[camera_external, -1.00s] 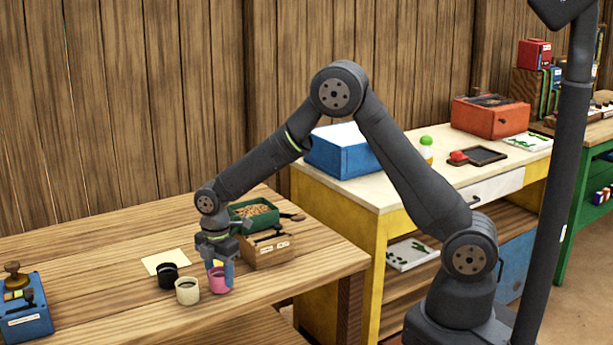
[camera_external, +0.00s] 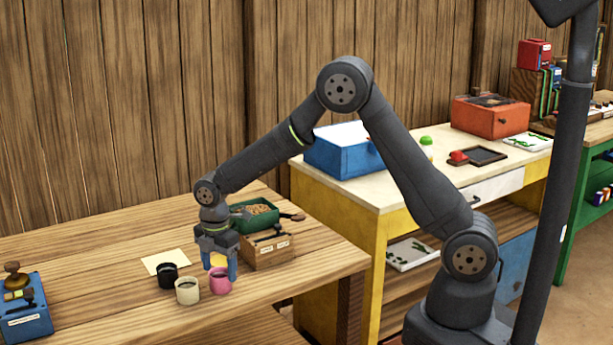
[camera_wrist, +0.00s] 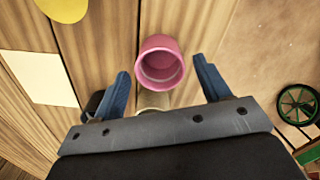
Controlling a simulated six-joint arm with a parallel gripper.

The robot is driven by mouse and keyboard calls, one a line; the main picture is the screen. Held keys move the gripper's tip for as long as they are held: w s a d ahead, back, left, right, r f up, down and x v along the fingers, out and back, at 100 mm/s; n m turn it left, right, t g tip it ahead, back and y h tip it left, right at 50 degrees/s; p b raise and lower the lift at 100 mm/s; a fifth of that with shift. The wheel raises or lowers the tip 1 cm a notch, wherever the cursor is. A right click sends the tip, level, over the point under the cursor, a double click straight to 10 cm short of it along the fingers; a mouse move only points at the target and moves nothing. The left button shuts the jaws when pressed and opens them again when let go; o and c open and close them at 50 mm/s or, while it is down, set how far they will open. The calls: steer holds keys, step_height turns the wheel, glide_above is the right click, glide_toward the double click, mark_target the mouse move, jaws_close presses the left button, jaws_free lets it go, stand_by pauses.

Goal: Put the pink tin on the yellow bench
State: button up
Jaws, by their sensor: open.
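The pink tin (camera_external: 220,281) stands upright and open-topped near the front edge of the wooden table. In the wrist view the pink tin (camera_wrist: 161,62) lies between the fingertips, with a gap on each side. My gripper (camera_external: 220,269) is open and points down over the tin; its blue fingers also show in the wrist view (camera_wrist: 161,72). How far the fingertips reach down beside the tin is hard to tell. The yellow bench (camera_external: 393,190), with its pale top, stands right of the wooden table. Nothing is held.
A cream tin (camera_external: 187,291) and a black tin (camera_external: 168,275) stand left of the pink tin. A wooden box (camera_external: 268,252) and green tray (camera_external: 243,217) are behind. A blue box (camera_external: 342,150) occupies the bench's left back; bare top lies in front.

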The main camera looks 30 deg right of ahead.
step_height(320, 180, up, 14)
steer(key=shift+a+r, duration=0.15)
steer(key=shift+o, duration=0.5)
steer(key=shift+r, duration=0.4)
steer(key=m+t+y, duration=0.2)
steer(key=m+t, duration=0.2)
steer(key=m, duration=1.4)
glide_above(229, 291)
step_height(229, 291, down, 12)
steer(key=shift+f, duration=0.2)
steer(key=shift+x, duration=3)
steer(key=shift+w, duration=0.2)
